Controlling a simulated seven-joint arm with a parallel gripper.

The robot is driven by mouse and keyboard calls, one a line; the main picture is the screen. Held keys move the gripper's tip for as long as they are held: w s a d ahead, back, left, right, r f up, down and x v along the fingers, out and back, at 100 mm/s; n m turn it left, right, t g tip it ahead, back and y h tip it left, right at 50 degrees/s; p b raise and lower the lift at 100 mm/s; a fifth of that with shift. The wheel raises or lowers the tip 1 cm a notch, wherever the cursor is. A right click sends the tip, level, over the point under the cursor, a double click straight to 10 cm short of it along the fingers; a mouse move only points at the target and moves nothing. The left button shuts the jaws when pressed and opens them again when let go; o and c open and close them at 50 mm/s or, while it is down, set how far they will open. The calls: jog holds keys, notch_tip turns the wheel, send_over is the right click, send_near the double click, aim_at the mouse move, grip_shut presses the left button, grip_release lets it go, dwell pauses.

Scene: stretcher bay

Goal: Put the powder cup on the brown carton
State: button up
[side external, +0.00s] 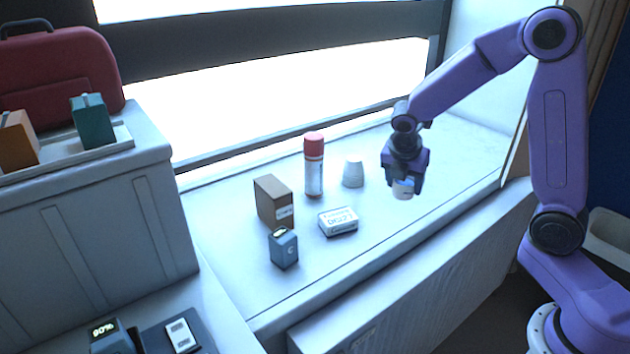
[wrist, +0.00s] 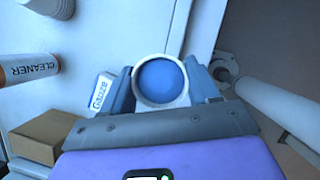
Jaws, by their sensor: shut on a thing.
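The powder cup (side external: 403,189) is a small white cup; in the wrist view its open top shows a round blue fill (wrist: 161,81). My gripper (side external: 404,182) is shut on the cup, with a finger on each side of it in the wrist view (wrist: 162,92). It holds the cup upright at the right part of the white ledge; I cannot tell the exact height. The brown carton (side external: 270,203) stands on the ledge, left of my gripper, and its top looks bare. It also shows at lower left in the wrist view (wrist: 42,137).
A red-capped cleaner can (side external: 314,168) and a white ribbed cup-like thing (side external: 353,173) stand between carton and gripper. A white gauze box (side external: 338,222) lies in front of them. A small blue box (side external: 284,249) stands just before the carton. The ledge's front right is clear.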

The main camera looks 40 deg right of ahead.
jog(key=w+a+r+n+t, duration=0.1)
jog(key=w+a+r+n, duration=0.1)
jog(key=a+n, duration=0.1)
jog(key=w+a+r+n+t+y, duration=0.1)
jog(key=w+a+r+n, duration=0.1)
jog(key=a, duration=0.3)
jog(key=shift+w+a+r+n, duration=0.3)
jog(key=shift+w+r+n, duration=0.1)
jog(key=shift+r+n, duration=0.25)
jog(key=a+r+n+y, duration=0.1)
jog(key=a+r+n, duration=0.1)
jog(key=a, duration=0.1)
jog(key=w+a+r+n+y, duration=0.1)
jog(key=a+r+n, duration=0.1)
jog(key=a, duration=0.1)
jog(key=w+a+r+n+t+y, duration=0.1)
jog(key=a+r+n, duration=0.1)
jog(key=a+n, duration=0.1)
jog(key=shift+w+a+r, duration=0.15)
jog(key=shift+a+r, duration=0.15)
send_near(275, 187)
jog(key=shift+w+f+n, duration=0.25)
jog(key=shift+w+f, duration=0.4)
jog(key=shift+w, duration=0.15)
jog(key=shift+w+f, duration=0.15)
jog(key=shift+f, duration=0.8)
jog(key=shift+w+f, duration=0.1)
jog(key=shift+f, duration=0.8)
jog(key=shift+f, duration=0.15)
jog(key=o, duration=1)
